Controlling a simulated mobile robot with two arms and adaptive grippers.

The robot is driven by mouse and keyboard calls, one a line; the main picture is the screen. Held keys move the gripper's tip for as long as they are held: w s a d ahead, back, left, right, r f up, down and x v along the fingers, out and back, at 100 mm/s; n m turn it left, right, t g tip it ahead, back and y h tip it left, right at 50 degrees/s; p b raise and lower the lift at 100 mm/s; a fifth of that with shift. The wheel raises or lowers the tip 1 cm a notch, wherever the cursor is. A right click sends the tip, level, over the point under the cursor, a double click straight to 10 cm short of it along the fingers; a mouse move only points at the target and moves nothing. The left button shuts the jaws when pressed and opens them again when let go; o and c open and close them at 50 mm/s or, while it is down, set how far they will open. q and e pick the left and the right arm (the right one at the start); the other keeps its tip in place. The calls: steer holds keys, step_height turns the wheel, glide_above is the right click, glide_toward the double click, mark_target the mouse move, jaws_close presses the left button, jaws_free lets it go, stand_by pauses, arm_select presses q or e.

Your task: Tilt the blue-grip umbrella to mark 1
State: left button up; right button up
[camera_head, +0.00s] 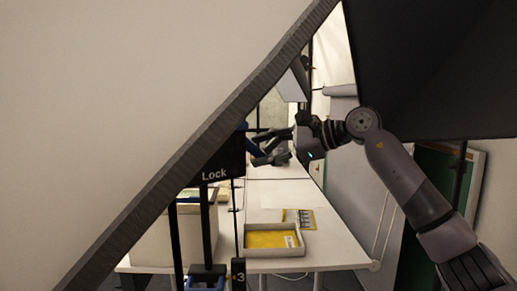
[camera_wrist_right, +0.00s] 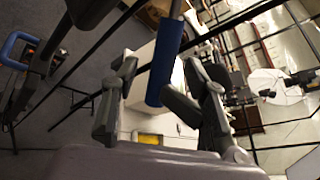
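The blue grip (camera_wrist_right: 166,62) hangs on a grey shaft in the right wrist view, between the two fingers of my right gripper (camera_wrist_right: 160,75). The fingers are apart, with a gap on the left of the grip; contact on the right is unclear. In the head view my right gripper (camera_head: 271,148) reaches in from the right, and a sliver of blue (camera_head: 250,128) shows beside its fingers. A large white panel (camera_head: 120,100) with a dark rim hides the left side. Labels reading "Lock" (camera_head: 214,174) and "3" (camera_head: 238,273) show; mark 1 is not visible. My left gripper is not in view.
A white table (camera_head: 330,245) carries a shallow tray (camera_head: 275,265) with a yellow item and a printed yellow card (camera_head: 300,218). A large black panel (camera_head: 430,70) fills the upper right. Dark posts (camera_head: 206,225) stand in front of the table's left part.

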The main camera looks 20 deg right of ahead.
steer(key=x, duration=0.3)
steer(key=shift+s+a+r, duration=0.15)
steer(key=shift+a, duration=0.1)
steer(key=shift+s+d, duration=0.15)
steer(key=shift+d, duration=0.15)
steer(key=shift+s+d+r, duration=0.15)
steer(key=shift+s+r, duration=0.05)
steer(key=c, duration=0.7)
steer(key=shift+f, duration=0.1)
jaws_close()
